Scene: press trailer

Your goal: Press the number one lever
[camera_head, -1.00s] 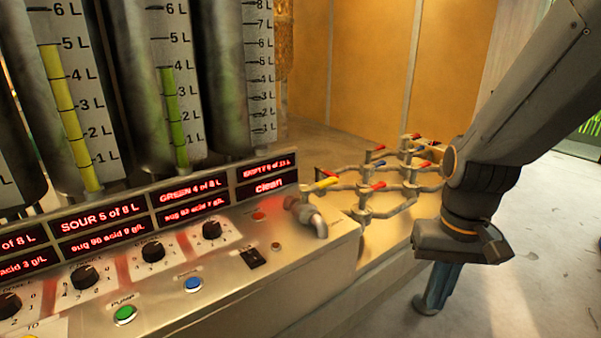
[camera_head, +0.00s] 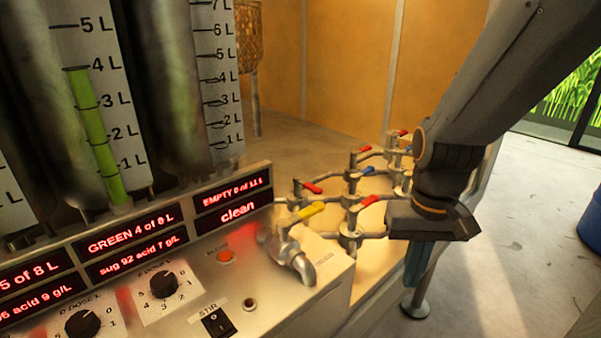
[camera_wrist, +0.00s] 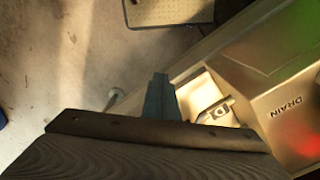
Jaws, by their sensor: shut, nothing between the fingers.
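A pipe manifold (camera_head: 350,236) with several small levers stands at the right end of the metal console. I see a yellow lever (camera_head: 311,211) at the near left, a red lever (camera_head: 312,188) behind it, another red lever (camera_head: 369,201) to the right and a blue lever (camera_head: 368,170) farther back. I can read no numbers on the levers. My gripper (camera_head: 418,265) points down at the right side of the manifold, and my wrist hides part of its right end. In the wrist view its bluish fingers (camera_wrist: 161,95) are shut and empty; I cannot tell if they touch anything.
The console carries a drain spout (camera_head: 289,258), dose knobs (camera_head: 165,284), a STIR switch (camera_head: 217,321) and red displays (camera_head: 237,212). Tall graduated tanks (camera_head: 225,85) stand behind it. The floor (camera_head: 535,220) at the right is open, with a blue barrel (camera_head: 592,228) at the edge.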

